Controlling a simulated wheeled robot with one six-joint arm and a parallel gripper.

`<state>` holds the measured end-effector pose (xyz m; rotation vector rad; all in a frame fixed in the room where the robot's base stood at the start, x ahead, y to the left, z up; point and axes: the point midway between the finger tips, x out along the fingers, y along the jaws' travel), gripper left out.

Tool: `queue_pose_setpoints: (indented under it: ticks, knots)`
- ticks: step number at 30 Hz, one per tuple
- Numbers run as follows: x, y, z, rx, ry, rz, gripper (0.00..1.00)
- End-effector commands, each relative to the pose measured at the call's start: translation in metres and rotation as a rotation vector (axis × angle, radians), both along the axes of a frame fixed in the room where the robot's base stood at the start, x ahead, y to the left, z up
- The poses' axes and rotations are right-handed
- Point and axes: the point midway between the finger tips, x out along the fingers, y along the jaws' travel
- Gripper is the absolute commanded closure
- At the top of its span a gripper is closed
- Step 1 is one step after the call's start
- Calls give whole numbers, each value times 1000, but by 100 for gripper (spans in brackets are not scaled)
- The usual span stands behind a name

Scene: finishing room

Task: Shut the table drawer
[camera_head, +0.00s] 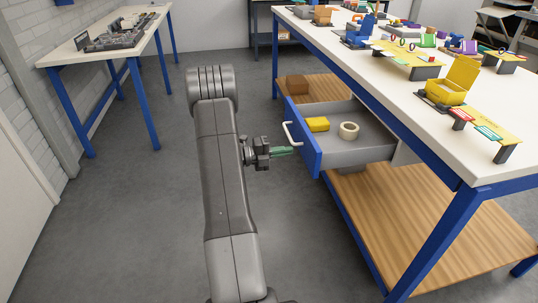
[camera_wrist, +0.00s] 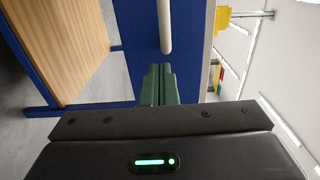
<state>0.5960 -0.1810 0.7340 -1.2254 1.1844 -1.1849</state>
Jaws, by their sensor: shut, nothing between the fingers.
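The table drawer (camera_head: 308,138) is pulled out from under the white tabletop, its blue front facing left with a white bar handle (camera_head: 289,134). Inside lie a yellow block (camera_head: 317,124) and a roll of tape (camera_head: 348,130). My gripper (camera_head: 290,150) is shut and empty, with its green fingertips close to the outside of the drawer front, by the handle's lower end. In the wrist view the fingers (camera_wrist: 159,84) point at the blue front, just below the white handle (camera_wrist: 166,28). I cannot tell whether they touch it.
The blue-framed table (camera_head: 450,150) carries several colourful items on top and has a wooden lower shelf (camera_head: 420,225). A second table (camera_head: 110,50) with grey parts stands at the back left. Grey floor (camera_head: 120,220) is free between them.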

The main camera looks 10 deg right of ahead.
Motion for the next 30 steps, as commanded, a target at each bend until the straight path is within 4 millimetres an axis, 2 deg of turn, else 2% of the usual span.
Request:
queue_pose_setpoints:
  ticks: [3,7,12,23,26,30]
  knots:
    - [0,-20,-1,1,-1,-2,100]
    - [1,-32,-1,0,0,-1,100]
    - [1,-39,0,1,0,1,100]
    - [1,-40,0,1,0,0,100]
    - [1,-44,1,1,0,-1,100]
    - [1,-60,2,0,0,-3,100]
